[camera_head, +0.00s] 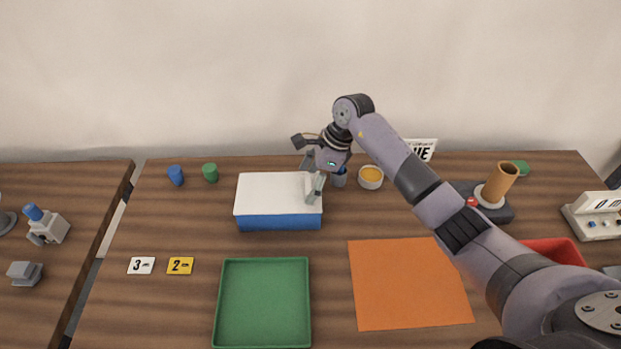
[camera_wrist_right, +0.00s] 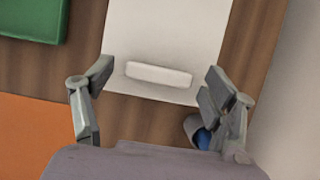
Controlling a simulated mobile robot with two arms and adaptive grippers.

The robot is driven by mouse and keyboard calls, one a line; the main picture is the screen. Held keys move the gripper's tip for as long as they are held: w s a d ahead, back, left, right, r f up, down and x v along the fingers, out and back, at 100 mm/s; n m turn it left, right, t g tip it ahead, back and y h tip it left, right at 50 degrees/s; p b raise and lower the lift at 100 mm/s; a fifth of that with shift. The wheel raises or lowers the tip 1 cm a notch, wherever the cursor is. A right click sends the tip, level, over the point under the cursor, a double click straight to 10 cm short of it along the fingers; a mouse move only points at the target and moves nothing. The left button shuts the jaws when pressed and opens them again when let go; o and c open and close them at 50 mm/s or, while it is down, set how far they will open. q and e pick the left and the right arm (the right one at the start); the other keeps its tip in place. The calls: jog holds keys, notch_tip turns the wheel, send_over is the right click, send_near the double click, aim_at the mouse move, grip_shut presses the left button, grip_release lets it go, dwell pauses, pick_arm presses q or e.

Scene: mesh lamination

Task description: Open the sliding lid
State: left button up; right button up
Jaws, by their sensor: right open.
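A blue box (camera_head: 277,222) with a white sliding lid (camera_head: 268,192) stands at the back middle of the table. The lid covers the box top. In the right wrist view the white lid (camera_wrist_right: 165,40) has a raised white handle bar (camera_wrist_right: 158,74) near its end. My right gripper (camera_head: 315,196) is at the right end of the lid. In the wrist view the right gripper (camera_wrist_right: 152,90) is open, its fingers on either side of the handle and apart from it. My left gripper is not in view.
A green tray (camera_head: 262,342) and an orange mat (camera_head: 408,284) lie in front. A yellow-filled bowl (camera_head: 371,177) and a blue object (camera_head: 339,178) stand right of the lid. Blue (camera_head: 176,175) and green (camera_head: 210,173) cylinders stand at left. Number cards (camera_head: 180,266) lie front left.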

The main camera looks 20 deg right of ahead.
aim_at(240, 192)
jog(key=shift+c, duration=0.5)
jog(key=c, duration=1.6)
jog(key=w+a+b, duration=0.1)
jog(key=a+b, duration=0.2)
jog(key=a, duration=0.2)
jog(key=w+a+b, duration=0.2)
jog(key=a+b, duration=0.1)
jog(key=a, duration=0.3)
jog(key=w+a+b, duration=0.2)
jog(key=a+b, duration=0.1)
jog(key=a, duration=0.3)
jog(key=shift+w+a+r+b, duration=0.1)
jog(key=shift+a+b, duration=0.2)
jog(key=shift+a, duration=0.2)
jog(key=o, duration=1.7)
jog(key=v, duration=1.2)
